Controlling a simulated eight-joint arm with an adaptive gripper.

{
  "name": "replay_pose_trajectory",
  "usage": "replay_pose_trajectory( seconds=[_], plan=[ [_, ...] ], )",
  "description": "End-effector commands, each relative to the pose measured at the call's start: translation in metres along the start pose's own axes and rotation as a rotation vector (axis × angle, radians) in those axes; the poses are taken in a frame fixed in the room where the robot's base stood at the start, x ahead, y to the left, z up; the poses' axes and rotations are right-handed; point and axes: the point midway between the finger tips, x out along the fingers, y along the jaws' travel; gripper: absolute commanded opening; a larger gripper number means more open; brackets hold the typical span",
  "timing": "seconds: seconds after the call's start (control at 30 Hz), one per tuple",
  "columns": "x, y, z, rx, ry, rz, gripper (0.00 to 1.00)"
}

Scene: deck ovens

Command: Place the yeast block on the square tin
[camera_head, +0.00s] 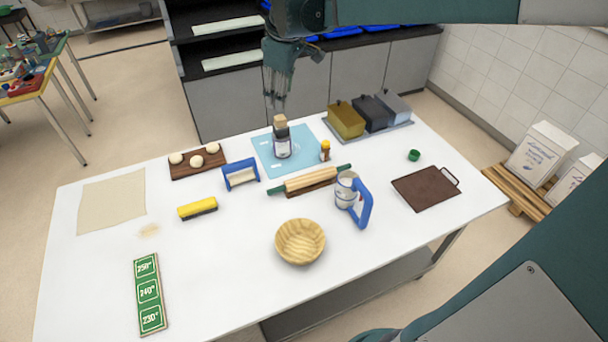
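A small tan block (280,121), which looks like the yeast block, shows directly above a dark-topped jar with a pale label (282,148) on the light blue mat. It appears to rest on the jar, but I cannot tell whether they touch. My gripper (279,103) points down just above the block. Its fingers look close together, and whether they grip anything is unclear. Three box-shaped tins stand on a grey tray at the back right: a yellow one (345,120), a black one (370,113) and a grey one (394,105). I cannot tell which is the square tin.
A small orange-and-brown bottle (325,151) stands right of the jar. The table's front right is clear.

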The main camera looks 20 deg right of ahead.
Motion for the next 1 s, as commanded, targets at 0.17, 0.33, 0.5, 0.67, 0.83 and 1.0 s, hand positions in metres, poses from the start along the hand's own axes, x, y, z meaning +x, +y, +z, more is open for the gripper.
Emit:
replay_pose_trajectory(
  seconds=[0.17, 0.33, 0.5, 0.67, 0.83, 1.0],
  plan=[
    [-0.015, -0.029, 0.018, 0.088, 0.026, 0.024, 0.42],
    [-0.025, -0.056, 0.036, 0.174, 0.053, 0.045, 0.42],
    [-0.033, -0.082, 0.054, 0.261, 0.082, 0.063, 0.42],
    [-0.037, -0.107, 0.071, 0.342, 0.112, 0.078, 0.42],
    [-0.039, -0.134, 0.090, 0.428, 0.145, 0.091, 0.42],
    [-0.038, -0.159, 0.108, 0.514, 0.181, 0.101, 0.42]
  ],
)
